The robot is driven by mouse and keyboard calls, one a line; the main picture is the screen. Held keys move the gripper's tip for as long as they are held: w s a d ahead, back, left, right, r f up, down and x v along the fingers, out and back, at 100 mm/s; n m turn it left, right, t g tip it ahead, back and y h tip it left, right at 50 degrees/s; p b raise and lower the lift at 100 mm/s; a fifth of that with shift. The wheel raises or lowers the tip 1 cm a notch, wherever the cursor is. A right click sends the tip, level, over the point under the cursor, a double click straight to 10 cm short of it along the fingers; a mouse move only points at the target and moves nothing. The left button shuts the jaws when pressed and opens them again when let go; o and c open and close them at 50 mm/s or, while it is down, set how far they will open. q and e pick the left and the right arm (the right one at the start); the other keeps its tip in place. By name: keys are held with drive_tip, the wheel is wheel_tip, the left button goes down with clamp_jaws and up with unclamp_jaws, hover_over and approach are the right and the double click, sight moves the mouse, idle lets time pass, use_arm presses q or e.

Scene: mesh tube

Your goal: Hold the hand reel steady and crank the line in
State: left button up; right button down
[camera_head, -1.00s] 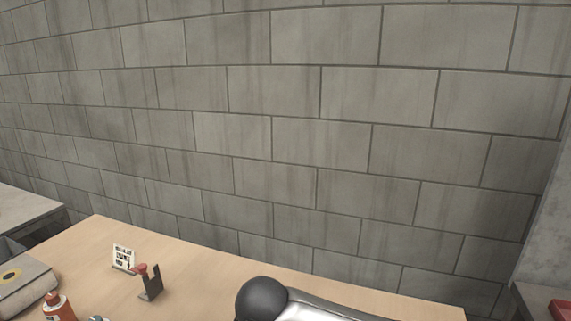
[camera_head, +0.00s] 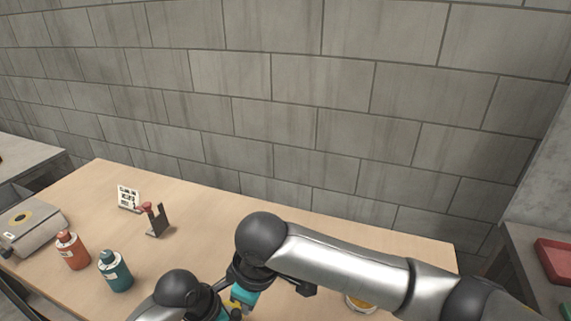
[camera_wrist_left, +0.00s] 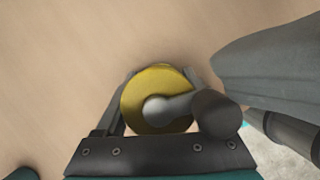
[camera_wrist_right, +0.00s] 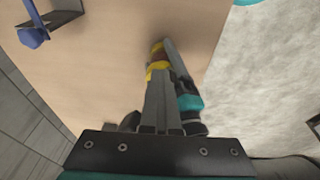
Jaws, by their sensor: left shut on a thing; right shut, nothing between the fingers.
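The hand reel (camera_wrist_left: 145,92) shows in the left wrist view as a yellow disc with a grey crank arm ending in a dark round knob (camera_wrist_left: 218,114). My left gripper (camera_wrist_left: 157,76) is shut on the reel, one finger on each side. In the right wrist view, yellow and red parts of the reel (camera_wrist_right: 157,60) show at the far end of my right gripper (camera_wrist_right: 165,85), which is shut and empty. In the head view, only a bit of yellow (camera_head: 238,293) shows between the two wrists. Contact between right fingers and knob cannot be told. I cannot make out the line.
An orange bottle (camera_head: 73,251) and a teal bottle (camera_head: 115,272) stand at the left. Behind them are a dark bracket with a red knob (camera_head: 157,219) and a small printed card (camera_head: 128,197). A yellow round thing (camera_head: 360,303) is partly hidden by my right arm.

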drive_tip(key=shift+s+a, duration=0.65)
drive_tip(key=shift+s, duration=0.25)
drive_tip(key=shift+w, duration=0.1)
drive_tip(key=v, duration=0.6)
drive_tip(key=shift+w+a, duration=0.1)
drive_tip(key=shift+a, duration=0.05)
drive_tip(key=w+d+f, duration=0.1)
drive_tip(key=w+f, duration=0.2)
drive_tip(key=f, duration=0.2)
drive_tip(key=shift+d+f, duration=0.35)
drive_tip(key=shift+f, duration=0.05)
idle(0.6)
